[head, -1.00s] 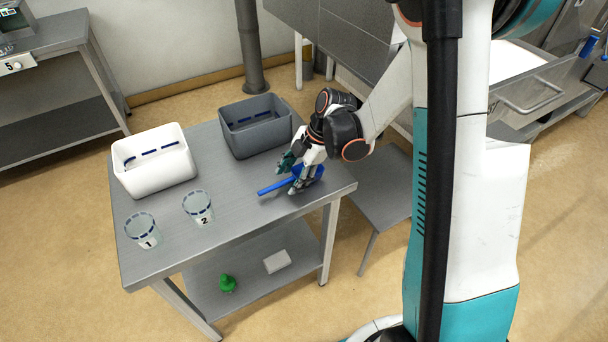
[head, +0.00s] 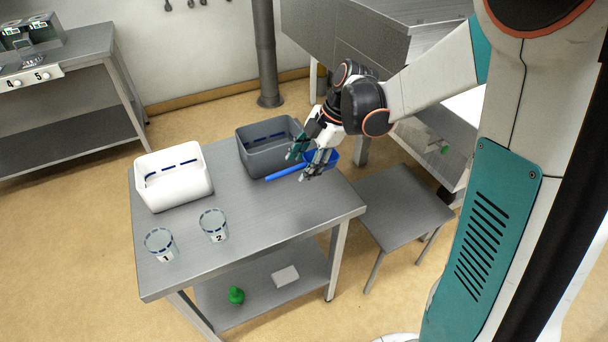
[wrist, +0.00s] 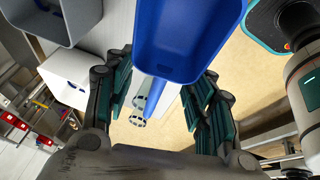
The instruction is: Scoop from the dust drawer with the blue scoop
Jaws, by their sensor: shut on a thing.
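The blue scoop shows in the head view as a blue handle (head: 286,173) and a bowl (head: 332,157). My gripper (head: 311,164) is shut on it, over the table's back right corner, just right of the grey bin. In the wrist view, the scoop's bowl (wrist: 188,42) fills the top middle, and its handle runs down between the fingers of my gripper (wrist: 160,88). No dust shows on the visible part of the bowl. A pale surface (head: 466,106) at the steel machine, perhaps the dust drawer, is mostly hidden behind my arm.
The steel table (head: 265,222) carries a grey bin (head: 262,158), a white bin (head: 175,186), and cups 1 (head: 160,246) and 2 (head: 213,226). A low steel stand (head: 400,207) is at its right. The steel hood (head: 350,40) rises behind my gripper.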

